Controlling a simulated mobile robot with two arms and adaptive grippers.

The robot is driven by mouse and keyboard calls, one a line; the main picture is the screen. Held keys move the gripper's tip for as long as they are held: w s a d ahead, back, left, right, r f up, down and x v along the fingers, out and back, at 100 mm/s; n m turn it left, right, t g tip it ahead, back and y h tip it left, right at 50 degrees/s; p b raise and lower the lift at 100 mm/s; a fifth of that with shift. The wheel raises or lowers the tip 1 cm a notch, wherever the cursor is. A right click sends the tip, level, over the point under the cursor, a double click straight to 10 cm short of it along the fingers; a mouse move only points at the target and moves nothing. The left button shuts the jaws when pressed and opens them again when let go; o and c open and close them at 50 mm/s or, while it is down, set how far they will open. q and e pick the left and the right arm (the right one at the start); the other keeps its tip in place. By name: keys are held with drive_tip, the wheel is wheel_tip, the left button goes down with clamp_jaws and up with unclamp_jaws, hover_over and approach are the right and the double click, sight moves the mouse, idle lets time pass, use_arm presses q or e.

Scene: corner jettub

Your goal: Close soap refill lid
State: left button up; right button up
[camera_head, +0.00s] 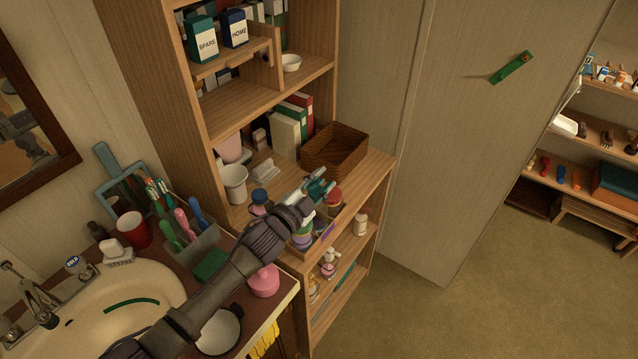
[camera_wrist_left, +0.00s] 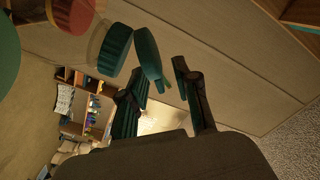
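The soap refill has a teal round top (camera_wrist_left: 112,48) on a clear body beside a red-capped container in the left wrist view. Its teal lid (camera_wrist_left: 150,57) stands tilted up from that top, raised at an angle. My left gripper (camera_wrist_left: 163,82) has its two fingers apart, with the lid's lower edge close to the tips. I cannot tell whether a finger touches it. In the head view my left gripper (camera_head: 318,186) is over the shelf's front corner; it and my arm hide most of the soap refill. My right gripper is not in view.
A red-capped container (camera_head: 334,197) and other bottles stand close by the gripper. A wicker basket (camera_head: 336,148) is behind them and a white mug (camera_head: 234,183) is to the left. The sink counter, with a pink jar (camera_head: 264,281), lies under my arm. Floor is free at right.

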use_arm(q)
drive_tip(key=v, duration=1.2)
drive_tip(key=shift+f, duration=0.15)
